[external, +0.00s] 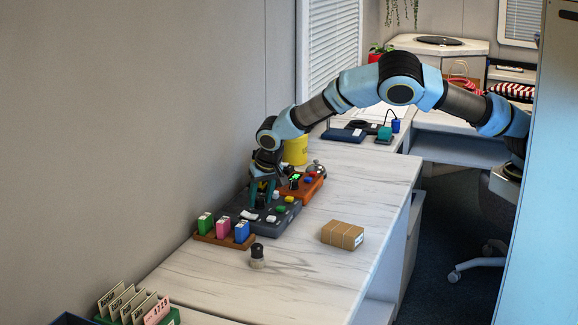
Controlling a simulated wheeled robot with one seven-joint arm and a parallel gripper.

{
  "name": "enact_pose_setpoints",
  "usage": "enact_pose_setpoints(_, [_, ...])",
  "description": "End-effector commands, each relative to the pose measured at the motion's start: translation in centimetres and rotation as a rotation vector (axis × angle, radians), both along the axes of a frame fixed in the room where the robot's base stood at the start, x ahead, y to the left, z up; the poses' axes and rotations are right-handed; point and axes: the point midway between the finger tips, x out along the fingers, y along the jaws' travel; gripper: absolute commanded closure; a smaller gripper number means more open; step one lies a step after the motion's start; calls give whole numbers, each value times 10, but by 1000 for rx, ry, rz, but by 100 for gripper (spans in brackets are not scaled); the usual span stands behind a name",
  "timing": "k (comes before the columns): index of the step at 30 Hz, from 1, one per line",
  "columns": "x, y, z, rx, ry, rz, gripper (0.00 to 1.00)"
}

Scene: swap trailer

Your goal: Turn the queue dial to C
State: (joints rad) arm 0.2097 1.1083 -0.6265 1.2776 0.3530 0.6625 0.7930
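A dark grey control console (284,222) lies on the white counter against the left wall, with several coloured buttons and small knobs on top. My gripper (262,201) points down over its left rear part. Its two teal fingers stand apart, with a small dark knob low between them that may be the queue dial. Whether the fingers touch this knob, and any letter or pointer on it, is too small to tell. An orange unit (313,187) with a small green lit display joins the console's far end.
A rack of green, pink and blue blocks (222,236) stands just in front of the console. A dark-handled stamp (257,254) and a brown parcel (342,235) sit on the counter. A silver bell (317,170) and yellow container (296,150) stand behind. The front counter is mostly clear.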

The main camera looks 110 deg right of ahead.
Motion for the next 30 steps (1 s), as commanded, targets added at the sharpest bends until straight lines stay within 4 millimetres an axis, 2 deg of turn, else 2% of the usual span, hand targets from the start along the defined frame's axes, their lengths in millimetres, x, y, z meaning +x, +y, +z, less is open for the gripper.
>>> enact_pose_setpoints(1, [0,0,0,-1,0,0,46])
enact_pose_setpoints(4, [0,0,1,-1,-1,0,35])
enact_pose_setpoints(14, [1,1,5,-2,-2,2,35])
enact_pose_setpoints(17, [1,6,16,-3,-5,2,35])
enact_pose_setpoints(24, [0,25,59,-2,-5,2,35])
enact_pose_setpoints(30, [-1,36,88,-2,-2,2,35])
